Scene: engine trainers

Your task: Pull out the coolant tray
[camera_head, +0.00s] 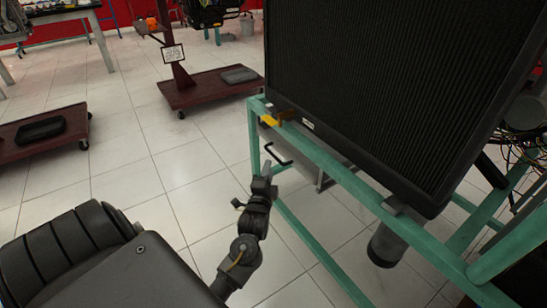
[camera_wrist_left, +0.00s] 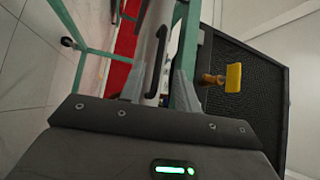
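The coolant tray (camera_head: 300,162) is a grey metal drawer under the radiator, set in a green frame. Its black bar handle (camera_head: 277,154) sticks out from the front, and the handle also shows in the left wrist view (camera_wrist_left: 157,62). My left gripper (camera_head: 265,172) is just short of the handle in the head view. In the left wrist view its two fingers (camera_wrist_left: 158,82) are spread, with the handle ahead between them. Nothing is held, and contact with the handle does not show. My right gripper is not in view.
A large black radiator (camera_head: 390,80) stands on the green frame (camera_head: 340,172). A yellow-handled valve (camera_head: 272,122) projects near the frame's corner, above the tray. A dark cylinder (camera_head: 385,245) hangs below. Red wheeled bases (camera_head: 205,92) stand farther back. The tiled floor before the tray is clear.

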